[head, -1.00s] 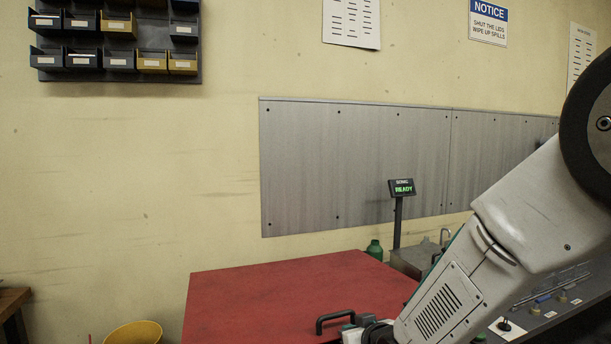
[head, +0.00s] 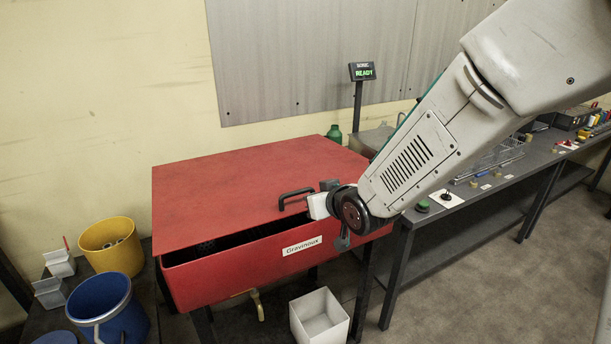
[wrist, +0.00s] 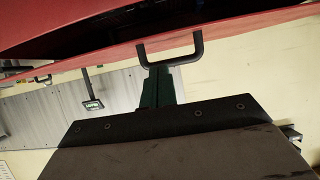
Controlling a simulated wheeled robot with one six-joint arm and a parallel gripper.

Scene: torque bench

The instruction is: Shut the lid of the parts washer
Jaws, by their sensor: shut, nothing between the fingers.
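The parts washer (head: 220,275) is a red tank labelled "Gravinoux". Its flat red lid (head: 225,185) is partly open, with a dark gap under its front edge. A black bar handle (head: 294,196) sits near the lid's front edge. In the wrist view the handle (wrist: 170,60) stands out from the lid's edge (wrist: 100,60), just past my fingertips. My gripper (wrist: 157,72) is shut and empty, its dark green fingers close to the handle; I cannot tell whether they touch it. In the head view my wrist covers the washer's front right corner and the fingertips are unclear.
A yellow bucket (head: 112,245) and a blue bucket (head: 108,308) stand left of the washer. A white bin (head: 320,318) is below its front. A ready display (head: 362,72) stands behind. A bench (head: 470,200) with tools runs to the right.

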